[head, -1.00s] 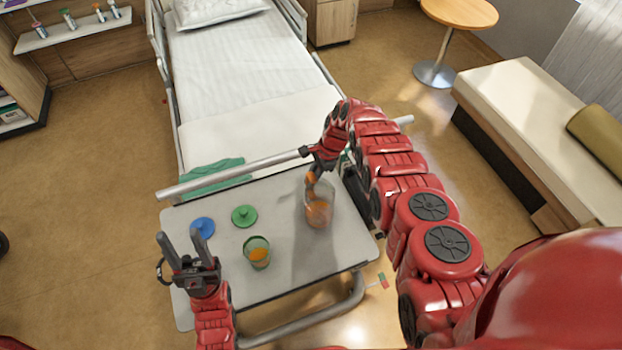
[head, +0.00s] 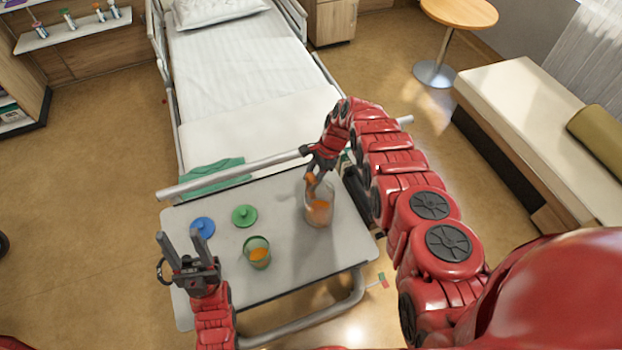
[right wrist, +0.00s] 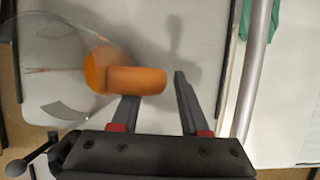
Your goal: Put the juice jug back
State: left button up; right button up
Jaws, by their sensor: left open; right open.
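The clear juice jug (head: 319,212), with orange juice low inside, stands upright on the overbed table (head: 290,262) near its right side. It also shows at the left of the right wrist view (right wrist: 62,75). Its orange handle (right wrist: 137,80) reaches toward my right gripper (right wrist: 155,88). The right fingers are apart; the left one in that view overlaps the handle, and a gap shows before the other. Contact cannot be told. In the head view, my right gripper (head: 318,172) is at the jug's upper side. My left gripper (head: 180,236) is open and empty near the table's left edge.
A green-rimmed glass (head: 257,254) with orange drink, a green lid (head: 244,216) and a blue lid (head: 203,227) are on the table. A grey rail (head: 235,173) runs along its far side, before the bed (head: 240,80). The table's front right is clear.

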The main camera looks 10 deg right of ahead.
jog(key=shift+d+r, duration=0.2)
jog(key=shift+r, duration=0.25)
jog(key=b+v, duration=0.3)
jog(key=v, duration=0.7)
jog(key=shift+r, duration=0.35)
